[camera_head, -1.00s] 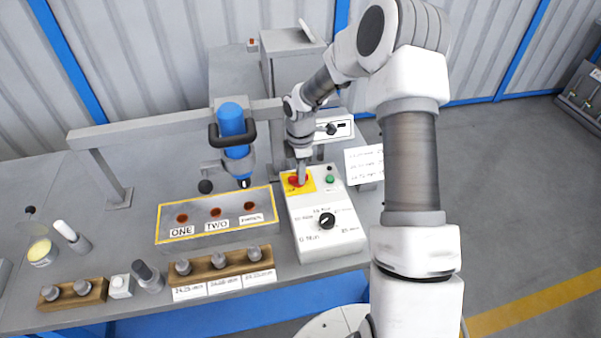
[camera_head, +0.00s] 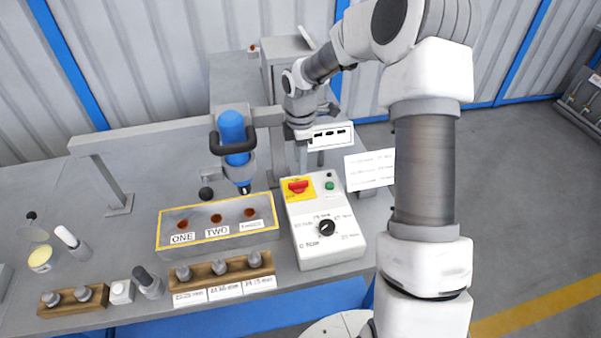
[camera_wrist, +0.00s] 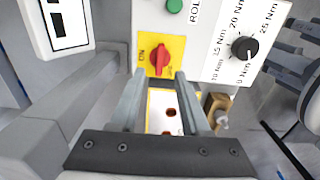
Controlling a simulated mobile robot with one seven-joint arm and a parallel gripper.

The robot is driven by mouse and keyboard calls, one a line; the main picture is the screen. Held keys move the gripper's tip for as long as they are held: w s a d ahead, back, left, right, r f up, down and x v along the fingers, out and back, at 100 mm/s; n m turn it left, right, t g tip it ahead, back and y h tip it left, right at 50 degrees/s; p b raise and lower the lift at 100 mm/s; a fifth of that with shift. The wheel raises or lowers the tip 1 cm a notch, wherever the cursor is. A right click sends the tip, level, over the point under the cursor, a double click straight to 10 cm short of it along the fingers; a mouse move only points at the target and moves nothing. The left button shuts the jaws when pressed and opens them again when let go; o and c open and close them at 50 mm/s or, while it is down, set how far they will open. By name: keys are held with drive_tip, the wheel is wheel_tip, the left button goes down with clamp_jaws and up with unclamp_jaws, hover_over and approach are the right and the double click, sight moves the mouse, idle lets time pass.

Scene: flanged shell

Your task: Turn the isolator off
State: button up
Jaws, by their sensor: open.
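The isolator is a red rotary handle (camera_head: 298,186) on a yellow plate at the back left of a white control box (camera_head: 330,258). Its handle lies roughly crosswise in the head view. In the wrist view the red handle (camera_wrist: 160,59) stands near upright in the picture, just beyond the fingertips.
A green button (camera_head: 330,185) sits right of the isolator and a black dial (camera_head: 327,227) in front. Left stands a blue tool (camera_head: 232,130) over a yellow-edged block (camera_head: 217,240). A white label card (camera_head: 370,169) stands at right.

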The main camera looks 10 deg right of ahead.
wheel_tip(320, 180, up, 10)
drive_tip(key=shift+f+p, duration=0.15)
drive_tip(key=shift+p, duration=0.15)
idle(0.3)
drive_tip(key=s+r+m+t+h, duration=0.1)
drive_tip(key=s+r+m+t, duration=0.1)
drive_tip(key=s+r+m, duration=0.8)
drive_tip(key=s+r+m+t, duration=0.1)
drive_tip(key=s+m, duration=0.3)
drive_tip(key=s, duration=0.5)
drive_tip(key=s+r+m+t+y, duration=0.1)
drive_tip(key=s+r+m+t, duration=0.1)
drive_tip(key=s, duration=0.7)
drive_tip(key=shift+s+a+r+m+t, duration=0.3)
drive_tip(key=shift+r+m, duration=0.3)
drive_tip(key=shift+m, duration=0.5)
